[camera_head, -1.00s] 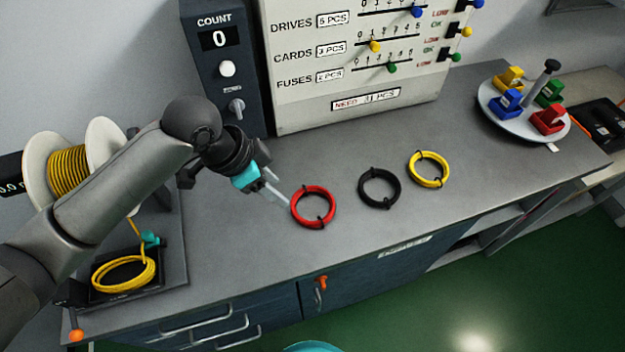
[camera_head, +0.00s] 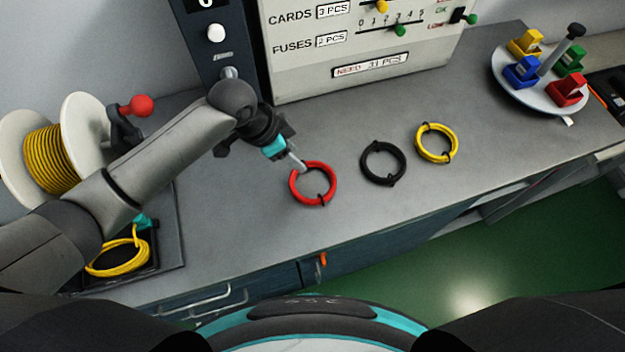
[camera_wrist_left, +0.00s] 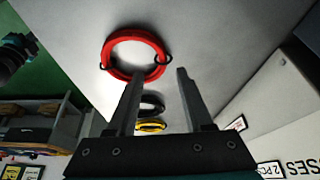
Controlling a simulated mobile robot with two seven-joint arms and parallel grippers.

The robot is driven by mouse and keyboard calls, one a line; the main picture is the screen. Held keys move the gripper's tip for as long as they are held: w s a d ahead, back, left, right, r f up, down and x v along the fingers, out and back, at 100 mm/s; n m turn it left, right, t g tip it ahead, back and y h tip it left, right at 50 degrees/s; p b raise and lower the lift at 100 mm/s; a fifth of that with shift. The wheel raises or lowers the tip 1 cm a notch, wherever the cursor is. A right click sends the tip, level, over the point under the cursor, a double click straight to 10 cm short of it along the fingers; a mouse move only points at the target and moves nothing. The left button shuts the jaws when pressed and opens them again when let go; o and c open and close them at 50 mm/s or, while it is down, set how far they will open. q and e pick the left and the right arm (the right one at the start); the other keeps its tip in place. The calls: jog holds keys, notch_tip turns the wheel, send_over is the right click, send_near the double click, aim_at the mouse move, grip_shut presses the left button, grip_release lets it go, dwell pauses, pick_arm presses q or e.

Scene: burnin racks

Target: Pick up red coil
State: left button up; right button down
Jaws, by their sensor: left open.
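The red coil (camera_head: 313,184) lies flat on the grey worktop, with dark ties around its ring. In the left wrist view the red coil (camera_wrist_left: 134,50) lies beyond my fingertips, more in line with the left finger than the right. My left gripper (camera_head: 303,166) is at the coil's upper left edge in the head view, with its fingertips close over the rim; I cannot tell if they touch it. In the left wrist view my left gripper (camera_wrist_left: 158,75) is open, with nothing between the fingers at the tips. My right gripper is not in view.
A black coil (camera_head: 383,163) and a yellow coil (camera_head: 437,143) lie to the right of the red one. A spool of yellow wire (camera_head: 50,158) stands at the left. A panel with sliders (camera_head: 365,45) stands behind. A round tray (camera_head: 512,92) holds coloured blocks at the right.

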pick_arm(q)
jog(key=shift+w+b+x, duration=0.1)
jog(key=shift+b+x, duration=0.05)
jog(key=shift+x, duration=1.15)
jog(key=shift+w+b+x, duration=0.15)
jog(key=shift+x, duration=1.2)
jog(key=shift+a, duration=0.15)
grip_shut()
